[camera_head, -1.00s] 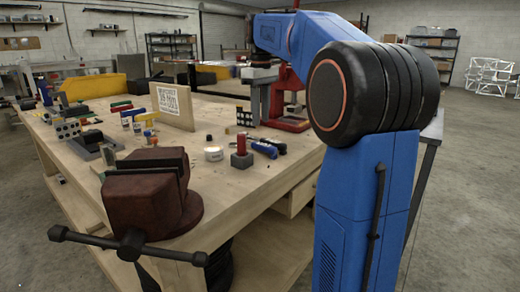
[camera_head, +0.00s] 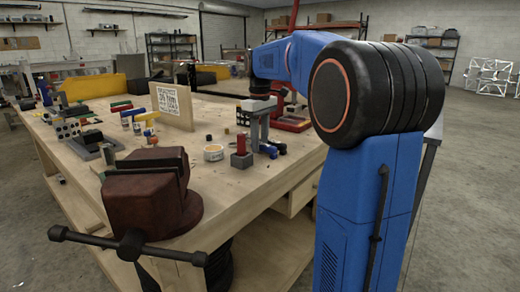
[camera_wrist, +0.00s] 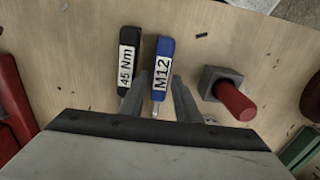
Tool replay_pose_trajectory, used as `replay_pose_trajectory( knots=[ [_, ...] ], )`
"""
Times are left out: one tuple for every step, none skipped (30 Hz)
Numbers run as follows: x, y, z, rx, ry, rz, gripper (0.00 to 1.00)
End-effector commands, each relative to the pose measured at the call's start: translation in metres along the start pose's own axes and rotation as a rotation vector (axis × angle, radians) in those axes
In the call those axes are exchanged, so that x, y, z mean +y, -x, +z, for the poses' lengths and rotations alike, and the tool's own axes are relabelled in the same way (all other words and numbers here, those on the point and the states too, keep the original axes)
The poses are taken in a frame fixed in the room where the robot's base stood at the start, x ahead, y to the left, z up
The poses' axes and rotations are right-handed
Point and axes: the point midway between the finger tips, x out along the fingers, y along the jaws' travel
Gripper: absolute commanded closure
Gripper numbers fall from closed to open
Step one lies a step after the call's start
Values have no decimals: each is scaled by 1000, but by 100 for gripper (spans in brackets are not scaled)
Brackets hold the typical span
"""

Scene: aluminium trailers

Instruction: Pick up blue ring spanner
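The blue ring spanner (camera_wrist: 163,65) lies on the wooden bench, its blue handle marked "M12" in the wrist view. Its thin metal shank runs down between my fingers, and its far end is hidden by my gripper body. My gripper (camera_wrist: 158,78) is open, with one finger on each side of the lower handle. I cannot tell whether either finger touches it. In the head view, my gripper (camera_head: 258,141) is low over the bench by the blue handle (camera_head: 268,150), partly covering that spot.
A black-handled tool (camera_wrist: 129,60) marked "45 Nm" lies close on the left. A grey block with a red cylinder (camera_wrist: 233,100) stands on the right.

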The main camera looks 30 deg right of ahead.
Motion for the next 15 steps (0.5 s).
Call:
replay_pose_trajectory(
  knots=[
    [0,0,0,0,0,0,70],
    [0,0,0,0,0,0,70],
    [0,0,0,0,0,0,70],
    [0,0,0,0,0,0,70],
    [0,0,0,0,0,0,78],
    [0,0,0,0,0,0,87],
    [0,0,0,0,0,0,94],
    [0,0,0,0,0,0,100],
    [0,0,0,0,0,0,100],
    [0,0,0,0,0,0,100],
    [0,1,0,0,0,0,100],
    [0,1,0,0,0,0,100],
    [0,1,0,0,0,0,100],
    [0,1,0,0,0,0,100],
    [0,1,0,0,0,0,100]
  ],
)
